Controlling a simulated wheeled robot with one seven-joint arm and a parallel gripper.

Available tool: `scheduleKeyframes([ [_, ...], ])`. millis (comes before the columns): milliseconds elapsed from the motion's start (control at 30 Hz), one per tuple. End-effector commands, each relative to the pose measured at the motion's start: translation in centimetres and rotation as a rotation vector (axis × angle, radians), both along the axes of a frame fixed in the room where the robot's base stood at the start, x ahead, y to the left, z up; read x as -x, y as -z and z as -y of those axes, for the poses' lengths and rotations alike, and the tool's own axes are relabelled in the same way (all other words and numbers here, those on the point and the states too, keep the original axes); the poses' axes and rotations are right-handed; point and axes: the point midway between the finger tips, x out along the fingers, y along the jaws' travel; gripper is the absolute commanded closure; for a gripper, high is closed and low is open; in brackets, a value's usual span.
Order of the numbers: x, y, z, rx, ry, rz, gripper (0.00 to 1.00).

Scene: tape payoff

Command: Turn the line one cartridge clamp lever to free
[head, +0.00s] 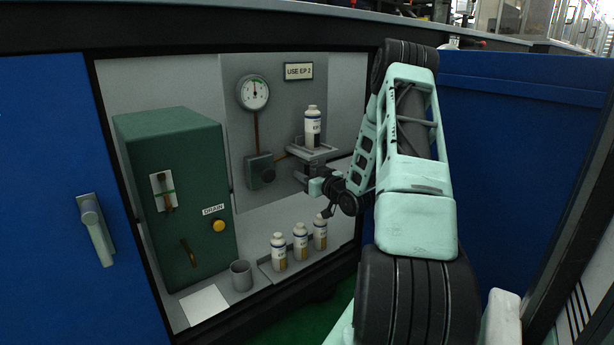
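A white cartridge bottle (312,127) with a dark label band stands upright on a grey bracket (322,153) on the back panel, under a sign (299,71) reading "USE EP 2". I cannot make out the clamp lever clearly; it may be small or hidden by my gripper and arm. My gripper (303,181) is just below the bracket, in front of the back panel, pointing left. Its dark fingers are too small to tell whether they are open or shut. I see nothing clearly held in it.
A dial gauge (254,93) and a dark box with a knob (262,172) are left of the bracket. A green cabinet (180,200) stands further left. Several bottles (301,243) and a grey cup (241,275) stand on the shelf below. Blue doors (75,200) flank the opening.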

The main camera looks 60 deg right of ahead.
Motion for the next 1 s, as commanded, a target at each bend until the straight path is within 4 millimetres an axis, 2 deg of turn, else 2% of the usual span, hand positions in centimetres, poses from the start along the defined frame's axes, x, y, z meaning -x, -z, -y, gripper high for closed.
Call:
scheduleKeyframes([
  [167, -0.01, 0.0, -0.01, 0.0, 0.0, 0.0, 0.64],
  [200, 0.0, 0.01, -0.01, 0.0, 0.0, 0.0, 0.66],
  [300, 0.01, 0.01, 0.0, 0.0, 0.0, -0.001, 0.94],
  [333, 0.01, 0.01, 0.0, 0.0, 0.0, -0.001, 1.0],
  [667, 0.03, -0.11, -0.1, -0.016, -0.001, 0.004, 1.0],
  [1000, -0.16, -0.61, -0.89, -0.187, -0.001, 0.055, 1.0],
])
